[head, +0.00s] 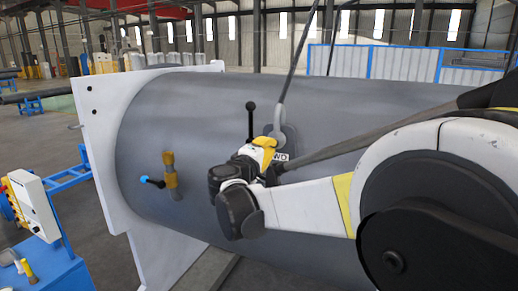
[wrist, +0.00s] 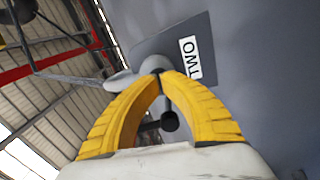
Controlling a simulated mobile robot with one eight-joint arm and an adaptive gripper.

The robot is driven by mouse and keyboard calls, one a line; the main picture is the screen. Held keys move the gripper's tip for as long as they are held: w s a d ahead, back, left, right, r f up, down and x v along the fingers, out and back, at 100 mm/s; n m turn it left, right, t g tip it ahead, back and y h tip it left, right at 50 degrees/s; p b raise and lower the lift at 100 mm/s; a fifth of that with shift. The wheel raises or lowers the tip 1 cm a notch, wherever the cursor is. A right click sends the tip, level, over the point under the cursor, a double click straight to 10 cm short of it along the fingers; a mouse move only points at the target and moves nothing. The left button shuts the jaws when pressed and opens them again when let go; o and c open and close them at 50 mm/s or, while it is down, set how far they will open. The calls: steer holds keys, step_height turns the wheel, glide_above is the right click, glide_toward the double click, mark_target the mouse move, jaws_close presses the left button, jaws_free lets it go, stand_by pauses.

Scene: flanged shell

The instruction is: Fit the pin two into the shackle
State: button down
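The lug plate marked TWO (wrist: 196,88) is on the grey shell (head: 200,110). A grey shackle (head: 280,118) hangs there on a sling, and its rounded end also shows in the wrist view (wrist: 122,79). My gripper (head: 268,148) is right at the shackle. Its yellow fingers close together at the tips in the wrist view (wrist: 160,76). A dark pin (wrist: 170,122) shows between the fingers; its black knobbed bar (head: 251,108) stands up beside the gripper in the head view. The fingers hide the pin's far end, so I cannot tell how deep it sits in the shackle.
A white flange plate (head: 95,130) stands at the shell's left end. A yellow fitting with a blue-tipped bar (head: 170,172) sticks out of the shell, left of my gripper. Dark slings run up and right from the shackle area. A control box (head: 35,207) stands far left.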

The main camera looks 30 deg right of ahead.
stand_by(0.4)
steer(key=v, duration=1.4)
steer(key=s+d+f+m+g+y+b, duration=0.1)
steer(key=s+f+y+b, duration=0.15)
steer(key=f+b, duration=0.45)
steer(key=s+f+g+y+b, duration=0.1)
steer(key=s+f+b, duration=0.2)
steer(key=f, duration=0.7)
steer(key=s+d+f+m+g+y+b, duration=0.1)
steer(key=s+f+y+b, duration=0.15)
steer(key=f+b, duration=0.45)
steer(key=s+a+f+m+y+b, duration=0.1)
steer(key=s+a+f+y+b, duration=0.1)
steer(key=f, duration=0.8)
steer(key=s+a+f+m+y+b, duration=0.1)
steer(key=s+a+f+y+b, duration=0.2)
steer(key=f+b, duration=0.6)
steer(key=s+a+f+m+y+b, duration=0.2)
steer(key=s+a+f+b, duration=0.3)
steer(key=f, duration=0.6)
steer(key=shift+s+a+g+y+b, duration=0.25)
steer(key=shift+s+g+y+b, duration=0.15)
steer(key=shift+s+y, duration=0.35)
steer(key=shift+s, duration=0.1)
